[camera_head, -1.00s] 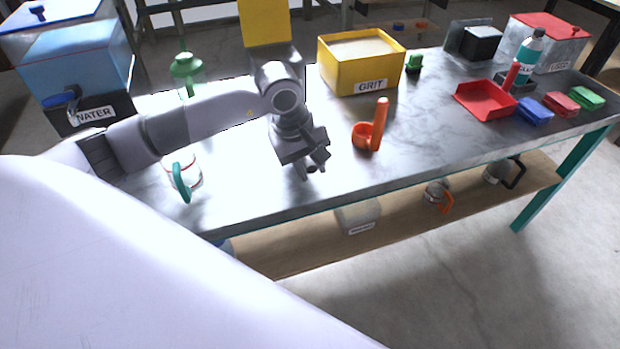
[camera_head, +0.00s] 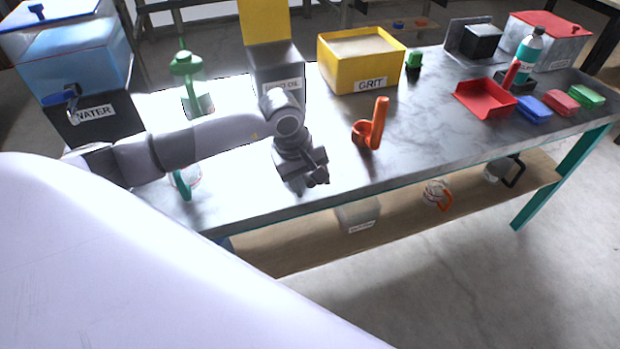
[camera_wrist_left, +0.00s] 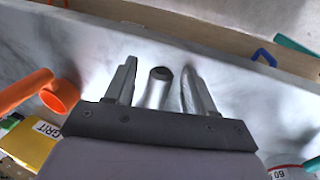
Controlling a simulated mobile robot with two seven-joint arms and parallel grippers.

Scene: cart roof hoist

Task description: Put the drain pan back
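A shallow red open pan (camera_head: 484,98) lies on the right part of the bench; I cannot tell for sure whether it is the drain pan. My left gripper (camera_head: 316,181) hangs low over the front middle of the bench, left of an orange scoop-like thing with an upright handle (camera_head: 374,128) and well away from the red pan. In the left wrist view its two fingers (camera_wrist_left: 160,82) stand apart. A grey tube-like shape (camera_wrist_left: 156,88) shows between them, with gaps on both sides; I cannot tell what it is. My right gripper is out of view.
A yellow grit box (camera_head: 350,72) and an oil container (camera_head: 277,66) stand at the back. A water tank (camera_head: 75,65) and a green-topped vessel (camera_head: 187,68) are left. Blue, red and green blocks (camera_head: 560,102) lie right. The bench's (camera_head: 435,115) middle right is clear.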

